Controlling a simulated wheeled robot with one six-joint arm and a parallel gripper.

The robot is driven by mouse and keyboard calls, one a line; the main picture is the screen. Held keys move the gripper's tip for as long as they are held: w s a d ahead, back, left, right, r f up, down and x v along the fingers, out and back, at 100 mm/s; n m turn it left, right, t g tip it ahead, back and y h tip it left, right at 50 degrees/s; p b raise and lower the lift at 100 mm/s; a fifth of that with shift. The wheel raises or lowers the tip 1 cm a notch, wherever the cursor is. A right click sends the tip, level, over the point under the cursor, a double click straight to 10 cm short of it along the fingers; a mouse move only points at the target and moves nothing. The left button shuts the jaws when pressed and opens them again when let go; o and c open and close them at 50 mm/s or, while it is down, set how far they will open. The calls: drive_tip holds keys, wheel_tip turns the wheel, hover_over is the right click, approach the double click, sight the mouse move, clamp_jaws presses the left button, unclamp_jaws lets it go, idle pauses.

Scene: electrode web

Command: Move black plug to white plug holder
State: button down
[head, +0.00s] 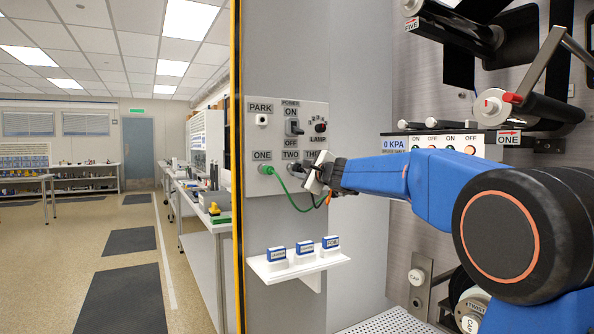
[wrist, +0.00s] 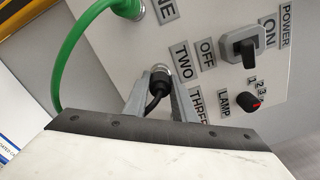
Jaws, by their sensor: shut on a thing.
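The black plug (wrist: 158,82) sits at the socket by the label TWO, its black cable bending down toward my gripper. My gripper (wrist: 157,97) is shut on it, one finger on each side. In the head view my gripper (head: 303,173) reaches the panel from the right and partly hides the label THREE. The plug (head: 292,168) shows there only as a small dark shape below TWO. The white plug holder (head: 262,120) is under the label PARK, at the panel's upper left, and looks empty. It is not in the wrist view.
A green plug and cable (head: 270,170) are at socket ONE, left of the black plug; the cable loops below my gripper. A power switch (head: 294,127) and lamp knob (head: 320,127) stick out above. A white shelf (head: 300,267) with labelled blocks is below.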

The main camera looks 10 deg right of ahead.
sight(302, 170)
drive_tip(key=shift+s+d, duration=0.2)
drive_tip(key=shift+s, duration=0.5)
idle(0.4)
drive_tip(key=shift+v, duration=1.05)
